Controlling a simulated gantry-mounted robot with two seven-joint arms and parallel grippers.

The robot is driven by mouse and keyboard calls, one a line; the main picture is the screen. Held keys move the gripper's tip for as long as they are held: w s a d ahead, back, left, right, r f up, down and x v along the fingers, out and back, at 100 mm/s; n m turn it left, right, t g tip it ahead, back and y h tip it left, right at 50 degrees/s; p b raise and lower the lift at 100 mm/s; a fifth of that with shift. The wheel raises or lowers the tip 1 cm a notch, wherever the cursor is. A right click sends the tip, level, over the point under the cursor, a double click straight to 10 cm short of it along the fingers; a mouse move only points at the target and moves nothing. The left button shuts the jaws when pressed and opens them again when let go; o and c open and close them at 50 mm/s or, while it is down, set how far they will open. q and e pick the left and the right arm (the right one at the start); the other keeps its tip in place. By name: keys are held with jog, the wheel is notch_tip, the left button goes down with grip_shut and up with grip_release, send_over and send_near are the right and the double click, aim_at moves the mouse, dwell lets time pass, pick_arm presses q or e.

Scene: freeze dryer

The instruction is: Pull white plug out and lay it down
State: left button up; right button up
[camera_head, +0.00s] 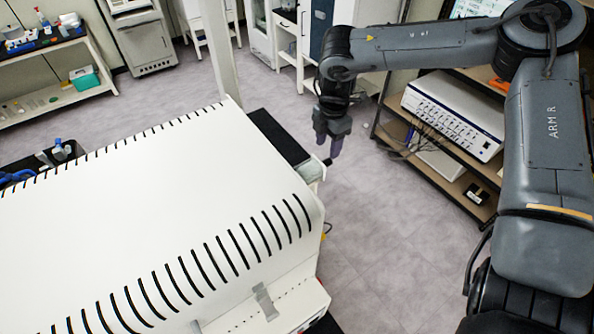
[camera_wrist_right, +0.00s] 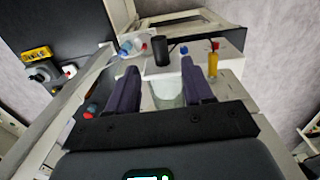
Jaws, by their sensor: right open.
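My right gripper (camera_head: 328,150) hangs at the right end of the large white freeze dryer (camera_head: 165,185), above a pale glass-like part at its side. In the right wrist view the two purple fingers of the right gripper (camera_wrist_right: 160,70) are spread apart, with nothing held between them. Beyond and below them is a clear vessel (camera_wrist_right: 168,94) on a white surface. I cannot pick out the white plug with certainty. A small white fitting (camera_wrist_right: 70,70) shows on the dark area at the left of the wrist view. My left gripper is not in view.
In the wrist view, a black cylinder (camera_wrist_right: 161,54) and a yellow part with a red top (camera_wrist_right: 213,62) stand near the fingertips. A shelf with a white instrument (camera_head: 453,115) stands at the right of the head view. The grey floor between is clear.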

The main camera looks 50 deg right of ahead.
aim_at(326, 161)
notch_tip(326, 161, down, 8)
jog(key=b, duration=0.5)
jog(key=shift+r, duration=0.1)
jog(key=shift+d+f+b, duration=0.1)
jog(key=shift+f+b, duration=0.45)
jog(key=shift+b, duration=0.2)
jog(key=shift+c, duration=0.3)
grip_shut()
jog(key=shift+d, duration=0.1)
